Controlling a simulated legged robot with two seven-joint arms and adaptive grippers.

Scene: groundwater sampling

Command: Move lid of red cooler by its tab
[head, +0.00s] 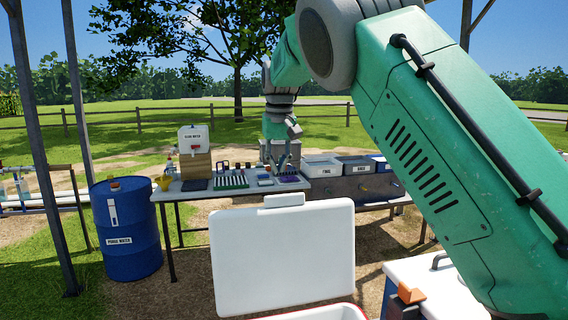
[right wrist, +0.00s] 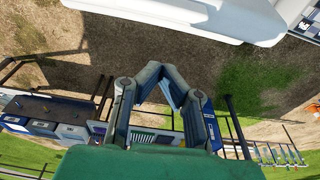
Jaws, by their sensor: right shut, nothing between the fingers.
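The white lid (head: 282,258) of the red cooler stands upright, with its tab (head: 284,201) at the top edge. A strip of the cooler's red rim (head: 352,310) shows at the bottom of the head view; the rest is out of frame. My right gripper (head: 283,160) is above the tab in the head view, apart from it, with its fingers pointing down. In the right wrist view its fingers (right wrist: 172,76) are shut and empty. A large white piece (right wrist: 190,14), apparently the lid, crosses the top of that view, apart from the fingers. My left gripper is not in view.
Behind the lid, a work table (head: 170,195) holds a water container (head: 194,139) and racks. Grey bins (head: 322,167) stand to its right. A blue drum (head: 125,228) stands left. A white-topped box (head: 425,285) is at lower right, under my arm.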

